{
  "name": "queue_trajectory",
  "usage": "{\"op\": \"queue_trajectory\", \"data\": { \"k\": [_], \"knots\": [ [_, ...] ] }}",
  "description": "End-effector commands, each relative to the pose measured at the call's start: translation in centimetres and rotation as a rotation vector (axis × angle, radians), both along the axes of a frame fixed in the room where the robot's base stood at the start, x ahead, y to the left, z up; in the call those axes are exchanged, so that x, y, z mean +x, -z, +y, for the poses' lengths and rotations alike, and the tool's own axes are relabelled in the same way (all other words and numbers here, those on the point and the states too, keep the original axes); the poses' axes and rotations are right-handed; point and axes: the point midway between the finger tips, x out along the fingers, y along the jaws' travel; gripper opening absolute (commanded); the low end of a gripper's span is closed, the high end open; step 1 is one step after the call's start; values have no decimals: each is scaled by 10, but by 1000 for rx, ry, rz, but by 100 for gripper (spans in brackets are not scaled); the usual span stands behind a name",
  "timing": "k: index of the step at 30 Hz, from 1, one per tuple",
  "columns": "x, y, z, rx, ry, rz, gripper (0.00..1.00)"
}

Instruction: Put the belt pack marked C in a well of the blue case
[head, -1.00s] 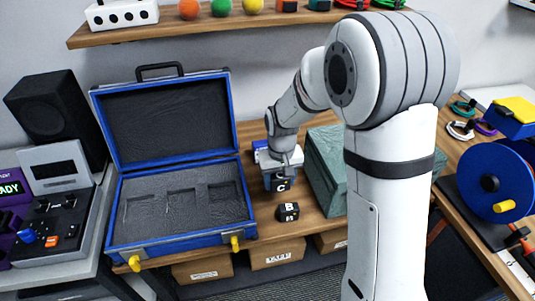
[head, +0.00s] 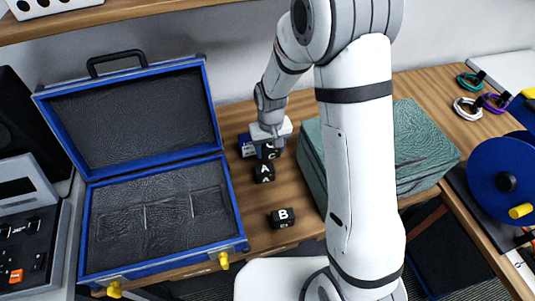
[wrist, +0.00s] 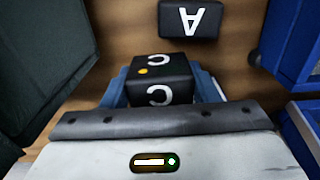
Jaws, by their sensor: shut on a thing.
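The belt pack marked C (head: 270,152) is a small black block with white letters. It is between the blue fingers of my gripper (head: 272,146), near the back of the wooden bench. In the wrist view the belt pack C (wrist: 162,82) shows two C faces and an orange dot, with my gripper (wrist: 162,76) shut on its sides. I cannot tell how high it is above the bench. The blue case (head: 238,243) stands open at the left, lid up. Its dark insert (head: 115,220) has faintly outlined wells, and no pack shows in them.
The belt pack A (head: 264,173) lies just in front of C, and B (head: 282,218) lies nearer the front edge. A green case (head: 425,150) stands to the right, partly behind my arm.

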Motion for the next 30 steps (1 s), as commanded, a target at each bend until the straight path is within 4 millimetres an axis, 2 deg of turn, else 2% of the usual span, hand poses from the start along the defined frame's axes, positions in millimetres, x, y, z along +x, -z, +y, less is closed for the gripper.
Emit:
{"op": "queue_trajectory", "data": {
  "k": [9, 20, 21, 28, 30],
  "knots": [
    [-1, 36, 1, -1, -2, 2, 28],
    [0, 42, 1, 0, -3, -1, 28],
    [-1, 43, 1, 0, -3, 0, 55],
    [-1, 41, 2, 0, -3, 0, 74],
    [-1, 41, 2, 0, -3, 0, 76]
  ]
}}
